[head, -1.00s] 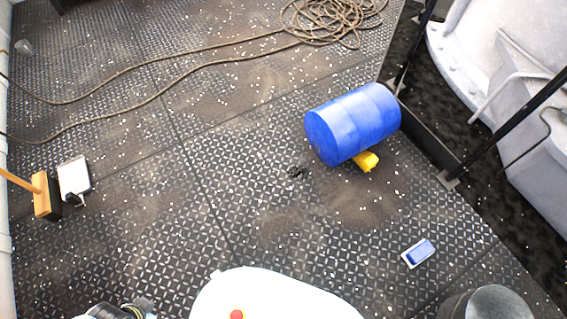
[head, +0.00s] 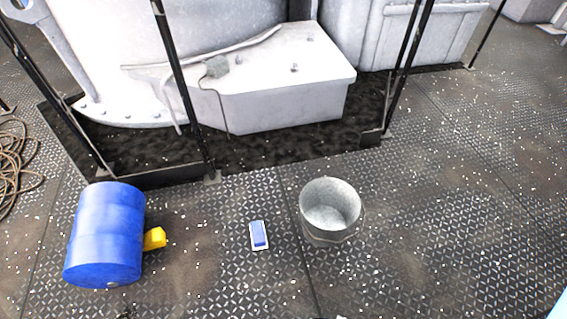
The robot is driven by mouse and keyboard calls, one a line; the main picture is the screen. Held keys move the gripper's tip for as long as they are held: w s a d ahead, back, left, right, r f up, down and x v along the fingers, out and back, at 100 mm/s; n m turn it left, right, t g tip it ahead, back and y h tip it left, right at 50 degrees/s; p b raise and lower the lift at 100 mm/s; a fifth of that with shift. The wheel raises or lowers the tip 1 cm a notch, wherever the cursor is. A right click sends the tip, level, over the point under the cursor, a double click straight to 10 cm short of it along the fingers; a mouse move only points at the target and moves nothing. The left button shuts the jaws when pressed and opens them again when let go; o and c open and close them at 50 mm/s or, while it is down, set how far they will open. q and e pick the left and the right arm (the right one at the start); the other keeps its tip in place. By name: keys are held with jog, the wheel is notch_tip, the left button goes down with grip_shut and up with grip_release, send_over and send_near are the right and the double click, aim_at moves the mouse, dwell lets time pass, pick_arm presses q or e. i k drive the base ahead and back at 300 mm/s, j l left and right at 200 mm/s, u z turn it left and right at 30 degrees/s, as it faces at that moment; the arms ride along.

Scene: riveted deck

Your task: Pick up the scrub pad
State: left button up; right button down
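The scrub pad (head: 258,235), a small blue block with a white edge, lies flat on the riveted deck in the head view, a little left of the picture's middle. It lies between the blue barrel and the metal bucket, touching neither. Neither of my grippers shows clearly in this view.
A galvanised bucket (head: 330,207) stands right of the pad. Black posts and large white machinery (head: 280,80) stand behind. The deck at right is clear.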

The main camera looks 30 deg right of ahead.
aim_at(259, 239)
jog(key=z, duration=0.65)
jog(key=i+j+z, duration=0.15)
jog(key=j, duration=0.25)
jog(key=i+j+z, duration=0.2)
jog(key=j, duration=0.2)
jog(key=i+j+z, duration=0.15)
jog(key=j, duration=0.25)
jog(key=j+z, duration=0.15)
jog(key=j, duration=0.25)
